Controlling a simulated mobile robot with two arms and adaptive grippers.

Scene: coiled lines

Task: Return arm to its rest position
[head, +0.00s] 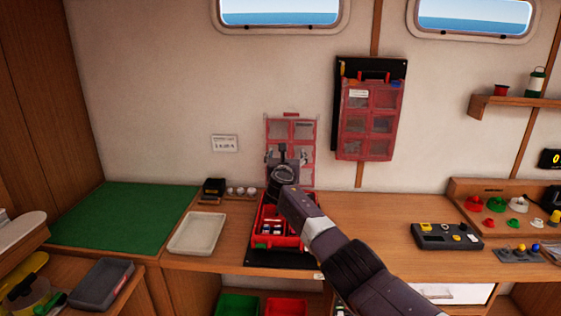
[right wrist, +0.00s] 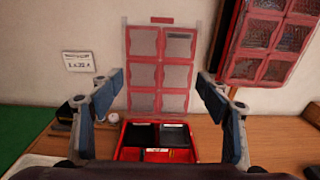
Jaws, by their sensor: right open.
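My right arm reaches in from the lower right of the head view, and its gripper (head: 286,157) is in front of an open red case (head: 262,243) on the wooden counter. In the right wrist view the two fingers (right wrist: 162,82) stand wide apart with nothing between them. The raised clear lid with red frames (right wrist: 160,72) shows behind the fingers. The red case (right wrist: 127,140) lies below, with dark compartments inside. In the head view the arm hides part of the case. My left gripper does not show.
A second red organizer (head: 367,120) hangs on the wall. A pale tray (head: 197,233) and a green mat (head: 120,215) lie left of the case. A dark device with buttons (head: 445,236) sits to the right. A shelf (head: 510,101) juts from the right wall. The counter between case and device is partly clear.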

